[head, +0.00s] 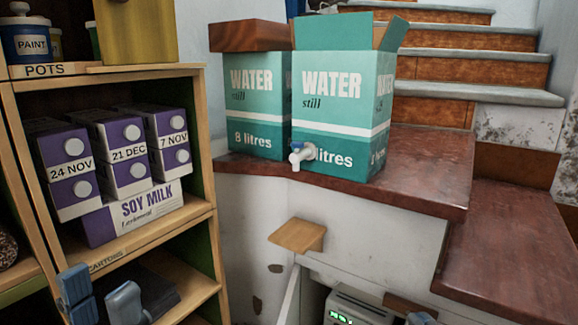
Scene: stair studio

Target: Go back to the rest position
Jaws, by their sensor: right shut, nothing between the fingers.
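My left gripper (100,297) is at the bottom left, in front of the lower part of the wooden shelf unit. Its two blue-grey fingers stand apart with a gap between them, and I see nothing held there. My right gripper (421,318) barely shows at the bottom edge, right of centre, near a small pale device with a green display (352,308). It is shut and empty; most of it is cut off by the frame.
The shelf unit (208,150) on the left holds purple soy milk cartons (122,150). Two teal water boxes (342,100), the front one with a tap (302,155), stand on a dark red ledge (425,165). A small wooden block (297,235) juts from the wall. Stairs (470,70) rise behind.

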